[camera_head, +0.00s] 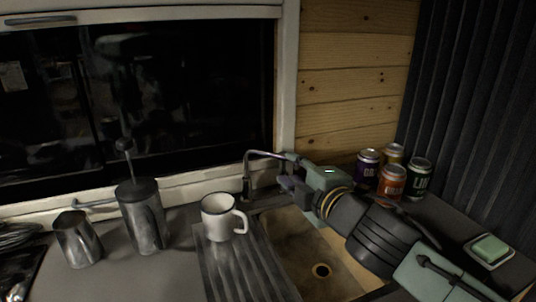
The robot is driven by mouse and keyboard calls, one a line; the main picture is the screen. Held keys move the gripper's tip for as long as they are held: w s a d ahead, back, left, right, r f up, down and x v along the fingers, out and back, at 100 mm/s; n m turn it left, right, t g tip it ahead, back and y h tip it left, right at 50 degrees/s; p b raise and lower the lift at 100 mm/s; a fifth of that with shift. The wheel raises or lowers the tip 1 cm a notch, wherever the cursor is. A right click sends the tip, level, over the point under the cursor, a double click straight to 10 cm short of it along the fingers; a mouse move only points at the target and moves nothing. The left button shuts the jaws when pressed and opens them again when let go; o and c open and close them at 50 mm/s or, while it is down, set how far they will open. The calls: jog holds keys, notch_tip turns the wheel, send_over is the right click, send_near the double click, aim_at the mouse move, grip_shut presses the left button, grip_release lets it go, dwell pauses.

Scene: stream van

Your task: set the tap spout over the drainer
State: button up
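The tap (247,178) stands at the back edge of the counter, behind the sink. Its spout (264,153) points right, toward the back of the sink side. The grooved drainer (235,272) lies in front of the tap, left of the basin. A white mug (217,219) stands upright at the drainer's back end. My gripper (284,170) comes in from the right and is at the free end of the spout. The spout's tip is hidden or merges with the fingers, so I cannot tell whether they touch or grip it.
The sink basin (290,228) is open below my arm. A French press (142,215) and a metal jug (77,240) stand left of the drainer. Several cans (391,182) stand behind my arm on the right. A soap dish (489,251) lies at far right.

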aim_at(275, 156)
jog(key=p+x, duration=0.2)
jog(key=x, duration=0.8)
jog(key=shift+w, duration=0.25)
jog(key=shift+c, duration=0.6)
grip_shut()
